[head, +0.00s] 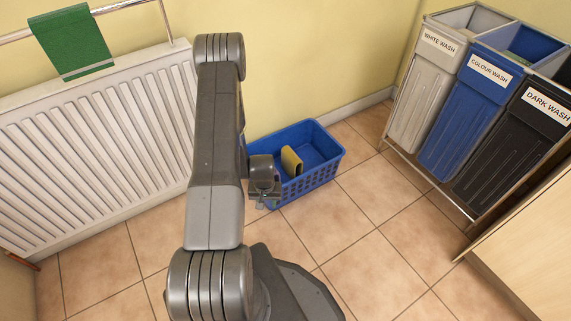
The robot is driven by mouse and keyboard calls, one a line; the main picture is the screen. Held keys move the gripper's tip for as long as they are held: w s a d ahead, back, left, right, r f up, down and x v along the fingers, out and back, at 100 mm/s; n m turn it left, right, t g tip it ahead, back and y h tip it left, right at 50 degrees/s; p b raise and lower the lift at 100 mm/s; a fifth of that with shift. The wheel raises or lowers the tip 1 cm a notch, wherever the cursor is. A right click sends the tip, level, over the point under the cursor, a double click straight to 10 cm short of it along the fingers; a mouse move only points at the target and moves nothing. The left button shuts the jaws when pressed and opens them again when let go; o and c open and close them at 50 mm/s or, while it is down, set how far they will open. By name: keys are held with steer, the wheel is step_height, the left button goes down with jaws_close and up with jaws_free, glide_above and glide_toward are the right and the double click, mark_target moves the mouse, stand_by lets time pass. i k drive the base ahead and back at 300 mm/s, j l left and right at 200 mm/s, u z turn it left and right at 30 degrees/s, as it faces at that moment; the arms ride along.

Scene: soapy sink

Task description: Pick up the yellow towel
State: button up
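The yellow towel (292,161) is a small folded piece inside the blue basket (322,178), near its left part. Its lower portion is partly hidden by the basket's front wall. My gripper (264,201) hangs at the basket's front left side, to the left of the towel in the picture. It looks apart from the towel, but its height and distance from the basket are hard to judge. The fingers are small and dark, and I cannot tell whether they are open or shut. My arm hides the basket's left end.
A white radiator (100,150) stands at left, with a green towel (72,42) on a rail (125,4) above it. White (425,95), blue (462,120) and black (510,150) laundry bins stand at right. A wooden cabinet (525,245) fills the lower right. Tiled floor is clear in the middle.

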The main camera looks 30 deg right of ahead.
mark_target(291, 163)
steer(key=l+u, duration=1)
steer(key=l, duration=0.5)
steer(key=k+l, duration=0.1)
steer(key=l, duration=0.5)
steer(key=l+u, duration=0.15)
steer(key=l, duration=0.45)
steer(key=k, duration=0.05)
